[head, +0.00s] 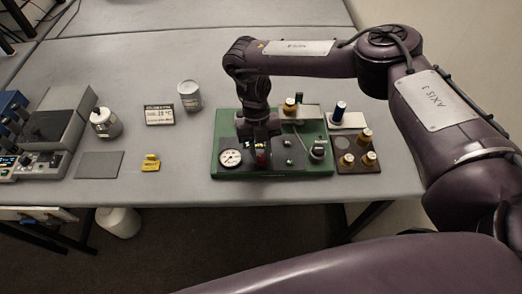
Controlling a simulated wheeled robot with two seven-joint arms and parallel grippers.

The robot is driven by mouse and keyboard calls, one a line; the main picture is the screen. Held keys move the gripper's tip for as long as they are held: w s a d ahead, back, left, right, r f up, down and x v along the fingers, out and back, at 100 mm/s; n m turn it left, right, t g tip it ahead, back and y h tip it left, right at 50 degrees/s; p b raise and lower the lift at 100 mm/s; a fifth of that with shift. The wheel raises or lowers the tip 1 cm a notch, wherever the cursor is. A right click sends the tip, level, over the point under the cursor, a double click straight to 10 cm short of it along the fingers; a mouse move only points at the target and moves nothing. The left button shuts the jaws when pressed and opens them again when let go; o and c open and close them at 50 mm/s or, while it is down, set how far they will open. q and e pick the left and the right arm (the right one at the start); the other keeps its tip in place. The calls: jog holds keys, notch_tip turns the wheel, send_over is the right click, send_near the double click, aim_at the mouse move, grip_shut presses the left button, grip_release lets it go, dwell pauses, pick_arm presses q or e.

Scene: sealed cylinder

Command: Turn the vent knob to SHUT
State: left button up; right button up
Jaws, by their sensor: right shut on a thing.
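The green panel unit (325,127) lies on the grey table and carries a white dial gauge (230,157), fittings and small knobs. My right gripper (261,157) reaches down over the panel, just right of the gauge. It is shut on a small part with some red showing, which I take to be the vent knob (262,159). The gripper hides most of this part, so its pointer and any SHUT marking cannot be read. My left gripper is not in view.
A brown block with several brass-coloured knobs (367,158) and a blue-capped vial (339,110) stand right of the panel. A can (189,96), a small display (159,115), a yellow item (151,163) and a white jar (105,123) stand left. The table behind is clear.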

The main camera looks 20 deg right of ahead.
dwell(0.4)
jog(key=o, duration=1)
jog(key=b+v, duration=0.1)
jog(key=v, duration=0.7)
jog(key=shift+s+f, duration=0.1)
jog(key=shift+f, duration=0.05)
